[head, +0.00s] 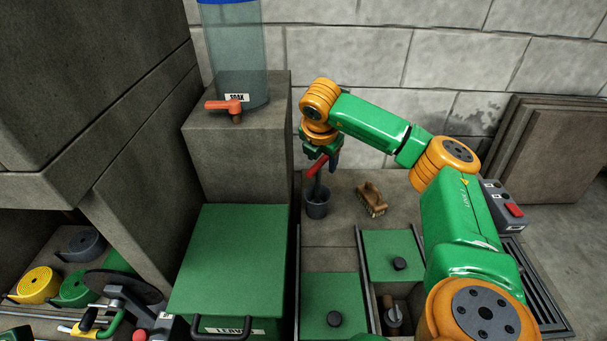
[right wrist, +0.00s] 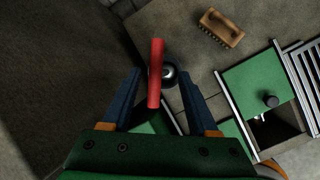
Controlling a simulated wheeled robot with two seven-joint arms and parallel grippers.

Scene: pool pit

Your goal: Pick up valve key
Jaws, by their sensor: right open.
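The valve key (head: 317,166) has a red crossbar handle and stands in a small dark grey cup (head: 318,206) on the stone ledge. Its red bar also shows in the right wrist view (right wrist: 156,72), with the cup behind it. My right gripper (head: 331,161) is at the handle, reaching over from the right. In the right wrist view its two blue fingers (right wrist: 160,84) are apart, with the red bar between them in the picture. Whether they touch it I cannot tell. The key's lower end is hidden in the cup. My left gripper is not in view.
A wooden brush (head: 372,199) lies right of the cup. A soak tank (head: 234,55) with a red tap (head: 226,107) stands on a stone block behind left. A green box (head: 235,255) and green lids with black knobs (head: 399,264) lie in front. A grey button box (head: 505,208) is right.

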